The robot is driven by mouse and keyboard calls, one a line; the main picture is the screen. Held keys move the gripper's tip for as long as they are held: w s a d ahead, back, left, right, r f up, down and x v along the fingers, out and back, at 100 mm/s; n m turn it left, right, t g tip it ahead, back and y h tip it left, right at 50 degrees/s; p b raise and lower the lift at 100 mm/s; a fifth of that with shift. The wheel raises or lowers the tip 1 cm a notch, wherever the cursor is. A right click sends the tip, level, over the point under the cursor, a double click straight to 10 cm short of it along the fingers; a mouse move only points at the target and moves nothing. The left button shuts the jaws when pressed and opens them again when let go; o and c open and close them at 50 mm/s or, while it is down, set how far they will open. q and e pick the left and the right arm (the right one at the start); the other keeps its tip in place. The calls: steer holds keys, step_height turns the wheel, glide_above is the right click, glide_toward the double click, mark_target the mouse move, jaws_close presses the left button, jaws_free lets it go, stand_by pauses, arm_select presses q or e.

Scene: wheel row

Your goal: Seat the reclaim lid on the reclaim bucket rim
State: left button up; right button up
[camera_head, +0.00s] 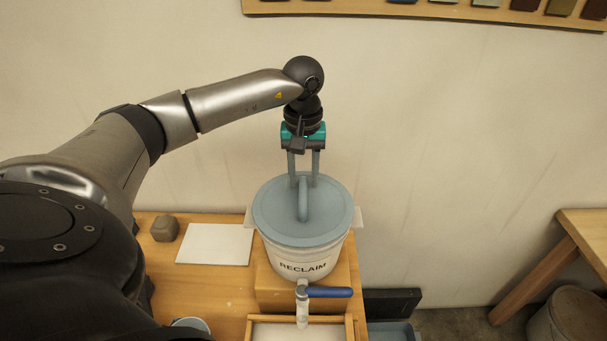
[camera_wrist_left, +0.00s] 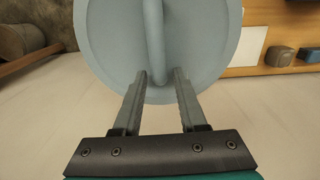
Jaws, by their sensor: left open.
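The reclaim lid (camera_head: 275,212) is a round blue-grey disc with a raised bar handle across its middle. It lies on top of the reclaim bucket (camera_head: 284,262), a white pail marked RECLAIM, and looks level and covers the rim. In the left wrist view the lid (camera_wrist_left: 112,45) fills the upper middle, with its handle (camera_wrist_left: 154,35) running up between the fingers. My left gripper (camera_head: 303,184) is open at the handle's far end, one finger on each side, with gaps to the handle in the left wrist view (camera_wrist_left: 160,75). My right gripper is not in view.
The bucket stands on a wooden block (camera_head: 335,285) on the bench. A blue-handled tap (camera_head: 330,292) sticks out in front, above a wooden tray (camera_head: 347,328). A white board (camera_head: 215,244) and a grey-brown lump (camera_head: 165,228) lie to the left. A wall is behind.

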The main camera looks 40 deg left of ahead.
arm_select(q)
steer(key=shift+r, duration=0.25)
steer(key=shift+r+p, duration=1.2)
steer(key=shift+r, duration=0.35)
steer(key=shift+o, duration=0.2)
steer(key=o, duration=0.5)
steer(key=o, duration=0.4)
